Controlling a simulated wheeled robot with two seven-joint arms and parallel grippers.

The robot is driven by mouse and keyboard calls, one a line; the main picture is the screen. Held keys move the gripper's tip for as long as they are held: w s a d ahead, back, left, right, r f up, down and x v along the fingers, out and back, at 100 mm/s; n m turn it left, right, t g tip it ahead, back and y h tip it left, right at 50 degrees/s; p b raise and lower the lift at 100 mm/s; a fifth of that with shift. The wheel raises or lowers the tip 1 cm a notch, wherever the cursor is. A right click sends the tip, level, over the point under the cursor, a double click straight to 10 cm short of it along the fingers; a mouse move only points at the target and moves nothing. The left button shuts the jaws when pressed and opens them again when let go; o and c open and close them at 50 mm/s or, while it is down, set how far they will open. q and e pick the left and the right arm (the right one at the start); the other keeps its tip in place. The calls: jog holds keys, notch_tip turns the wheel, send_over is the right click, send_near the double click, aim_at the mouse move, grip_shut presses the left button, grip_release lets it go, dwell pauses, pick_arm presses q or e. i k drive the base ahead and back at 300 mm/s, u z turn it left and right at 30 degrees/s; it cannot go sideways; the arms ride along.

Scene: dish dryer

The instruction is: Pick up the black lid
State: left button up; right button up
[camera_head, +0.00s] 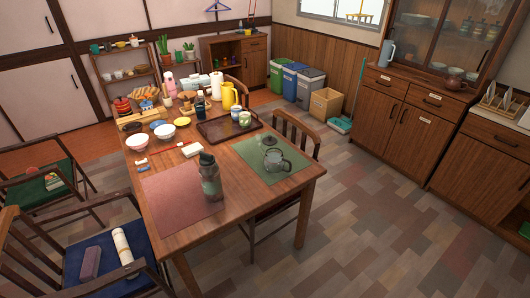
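A small dark, round, flat thing that looks like the black lid (266,140) lies on the green placemat (250,153) at the right part of the wooden table. Just in front of it on the same mat stands a clear glass pot (275,161). A dark grey-green bottle (210,182) with a dark top stands upright on the pink placemat (165,205). Neither of my grippers is in view.
A brown tray (208,134) with two small jars and a yellow jug (228,97) are behind the mats. Bowls (164,131) and other items crowd the table's far left. Chairs (296,137) stand around the table. Open floor (390,220) lies to the right.

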aim_at(268, 141)
jog(key=u, duration=0.15)
jog(key=k, duration=0.25)
jog(key=z, duration=1.2)
jog(key=i, duration=0.8)
jog(key=z, duration=0.5)
jog(key=i, duration=0.8)
jog(key=u, duration=0.9)
jog(key=i, duration=0.85)
jog(key=u, duration=1)
